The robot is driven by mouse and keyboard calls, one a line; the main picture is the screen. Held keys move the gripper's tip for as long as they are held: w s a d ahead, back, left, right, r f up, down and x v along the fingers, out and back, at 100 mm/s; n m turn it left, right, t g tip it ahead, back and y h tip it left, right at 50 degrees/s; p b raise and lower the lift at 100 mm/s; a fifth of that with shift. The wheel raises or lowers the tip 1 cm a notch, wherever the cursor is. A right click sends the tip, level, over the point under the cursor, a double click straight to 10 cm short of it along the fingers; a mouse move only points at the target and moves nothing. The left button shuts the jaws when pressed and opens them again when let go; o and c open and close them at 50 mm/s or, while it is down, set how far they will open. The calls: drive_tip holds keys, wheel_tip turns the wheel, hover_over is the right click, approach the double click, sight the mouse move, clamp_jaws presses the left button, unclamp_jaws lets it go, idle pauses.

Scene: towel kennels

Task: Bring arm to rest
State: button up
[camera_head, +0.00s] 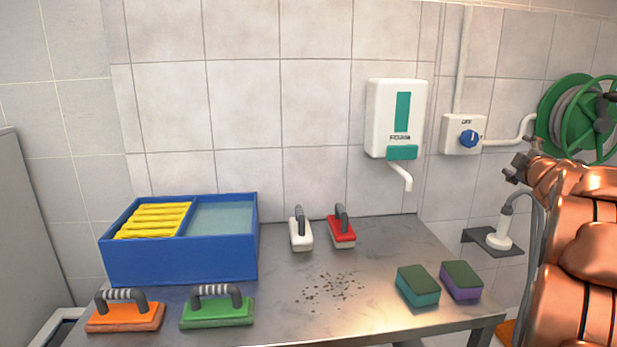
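My copper-coloured arm fills the right edge of the head view. My gripper (515,168) is at its far end, small and dark, in front of the tiled wall below the blue-knobbed switch box. It is up off the metal table (270,283), beyond the table's right side. I see nothing held in it, but it is too small to tell whether its fingers are open or shut.
On the table are a blue divided box (180,262), orange (125,316), green (217,312), white (301,237) and red (341,233) brushes, and two sponges (418,287). A dispenser (394,118), switch box (463,134) and hose reel (570,115) are on the wall.

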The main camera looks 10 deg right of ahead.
drive_tip(key=s+a+f+m+g, duration=0.2)
drive_tip(key=a+f, duration=0.3)
drive_tip(key=a, duration=0.1)
drive_tip(key=s+a+f+m+g+y, duration=0.1)
drive_tip(key=s+a+f+m+g, duration=0.2)
drive_tip(key=a+f, duration=0.3)
drive_tip(key=s+a+f+m+g, duration=0.2)
drive_tip(key=a+f+g, duration=0.1)
drive_tip(key=a+f, duration=0.3)
drive_tip(key=shift+s+a+m+y, duration=0.15)
drive_tip(key=shift+a+m+y, duration=0.1)
drive_tip(key=shift+m+y, duration=0.15)
drive_tip(key=s+a+f+g+y, duration=0.25)
drive_tip(key=s+a+f, duration=0.25)
drive_tip(key=s+a, duration=0.3)
drive_tip(key=s+a+f+g+y, duration=0.25)
drive_tip(key=s+a+f, duration=0.3)
drive_tip(key=a, duration=0.35)
drive_tip(key=s+a+f+g+y, duration=0.1)
drive_tip(key=s+a+f+g, duration=0.1)
drive_tip(key=s+a, duration=0.5)
drive_tip(key=s+a+f+g+y, duration=0.1)
drive_tip(key=s+a+f+g, duration=0.15)
drive_tip(key=s+a, duration=0.45)
wheel_tip(320, 180, up, 14)
drive_tip(key=d+p, duration=0.2)
drive_tip(key=p, duration=1)
drive_tip(key=shift+s+d+p, duration=0.2)
drive_tip(key=shift+s+p, duration=0.15)
drive_tip(key=shift+t, duration=0.25)
